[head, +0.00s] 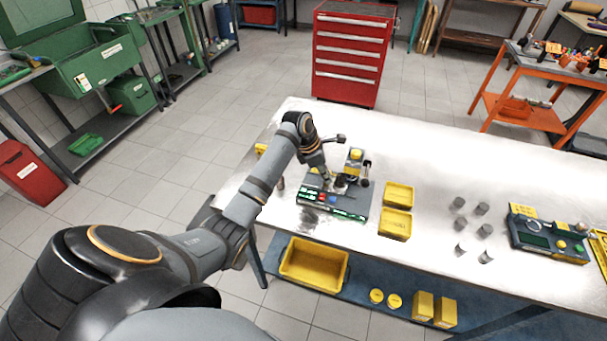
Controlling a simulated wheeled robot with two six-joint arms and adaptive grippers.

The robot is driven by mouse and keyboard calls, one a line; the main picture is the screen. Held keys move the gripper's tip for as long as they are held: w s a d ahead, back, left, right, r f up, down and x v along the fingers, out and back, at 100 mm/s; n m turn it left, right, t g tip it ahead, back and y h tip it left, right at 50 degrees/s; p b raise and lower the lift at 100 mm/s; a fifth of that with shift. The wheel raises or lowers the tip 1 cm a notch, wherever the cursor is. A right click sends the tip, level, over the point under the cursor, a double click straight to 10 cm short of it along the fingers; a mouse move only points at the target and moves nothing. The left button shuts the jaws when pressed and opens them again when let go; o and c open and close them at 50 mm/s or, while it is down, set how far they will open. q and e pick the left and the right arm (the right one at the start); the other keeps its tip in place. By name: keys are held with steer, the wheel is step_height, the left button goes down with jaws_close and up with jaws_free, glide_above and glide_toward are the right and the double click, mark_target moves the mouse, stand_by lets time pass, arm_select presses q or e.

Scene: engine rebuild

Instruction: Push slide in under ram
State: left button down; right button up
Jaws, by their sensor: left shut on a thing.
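A small press fixture with a grey base (348,204) stands on the metal-topped table, with red, green and blue parts along its front edge. A dark upright with a yellow top (355,155) rises at its back, with a dark knobbed part (366,168) beside it. My left arm reaches in from the left, and its gripper (327,178) points down at the fixture, shut on a small part there. The slide and the ram are too small and too covered by my gripper to tell apart. My right gripper is not in view.
Two yellow bins (396,208) stand just right of the fixture. Several grey cylinders (482,209) stand further right, before a dark device with a screen (545,240). A yellow crate (314,263) sits on the lower shelf. The table's back middle is clear.

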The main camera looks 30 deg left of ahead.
mark_target(337, 177)
arm_select(q)
steer(key=d, duration=0.1)
steer(key=d+p, duration=0.1)
steer(key=shift+w+d+r, duration=0.15)
steer(key=shift+w+d, duration=0.25)
steer(key=shift+d, duration=0.2)
steer(key=c, duration=1.6)
jaws_free()
steer(key=shift+o, duration=1)
steer(key=shift+d, duration=0.1)
steer(key=shift+o, duration=0.4)
steer(key=shift+s+a+r, duration=0.1)
steer(key=shift+a+r, duration=0.15)
steer(key=shift+r, duration=0.05)
steer(key=v, duration=1.1)
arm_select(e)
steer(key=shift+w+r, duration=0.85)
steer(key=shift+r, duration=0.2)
arm_select(q)
steer(key=shift+d, duration=0.1)
